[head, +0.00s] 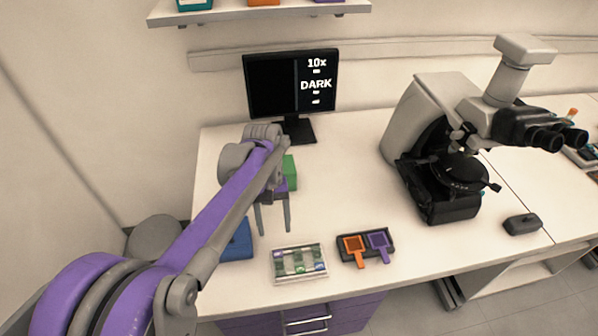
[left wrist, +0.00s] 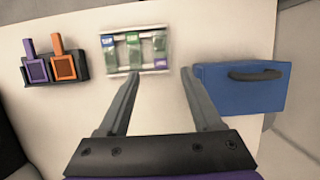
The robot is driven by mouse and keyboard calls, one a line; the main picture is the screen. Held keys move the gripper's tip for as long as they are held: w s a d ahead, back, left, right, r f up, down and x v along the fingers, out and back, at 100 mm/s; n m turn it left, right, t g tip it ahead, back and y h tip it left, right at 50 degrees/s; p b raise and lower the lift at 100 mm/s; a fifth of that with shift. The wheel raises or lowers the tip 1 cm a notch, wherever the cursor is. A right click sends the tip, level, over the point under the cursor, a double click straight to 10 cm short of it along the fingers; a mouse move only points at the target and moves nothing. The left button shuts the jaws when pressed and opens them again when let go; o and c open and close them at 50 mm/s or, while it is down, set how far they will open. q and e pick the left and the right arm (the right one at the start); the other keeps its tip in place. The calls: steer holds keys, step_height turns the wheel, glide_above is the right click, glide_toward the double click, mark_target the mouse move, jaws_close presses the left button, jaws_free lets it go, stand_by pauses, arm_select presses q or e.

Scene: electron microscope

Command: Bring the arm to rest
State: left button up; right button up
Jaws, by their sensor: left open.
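My left arm comes in from the left in the head view. Its gripper (head: 273,220) hangs above the table, fingers pointing down, behind the slide tray. In the left wrist view the gripper (left wrist: 157,75) is open with nothing between its fingers. The slide tray (head: 300,279), holding several slides, lies beyond the fingertips and also shows in the left wrist view (left wrist: 112,72). My right gripper is in neither view.
A blue box (head: 238,242) with a dark handle is partly hidden by my arm. A green block (head: 290,172) stands behind the gripper. A dark holder (head: 345,260) carries orange and purple framed tools. A microscope (head: 440,150) stands right; a monitor (head: 270,85) reads "10x DARK".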

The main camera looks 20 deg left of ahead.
arm_select(q)
steer(key=s+d+r+m+t+y+p, duration=0.1)
steer(key=s+d+m+t+p, duration=0.1)
steer(key=s, duration=0.4)
steer(key=s+d+r+m+t+p, duration=0.1)
steer(key=s+d+m+t+p, duration=0.2)
steer(key=s+t, duration=0.3)
steer(key=shift+s+m+y, duration=0.2)
steer(key=shift+m+y, duration=0.2)
steer(key=shift+m, duration=0.2)
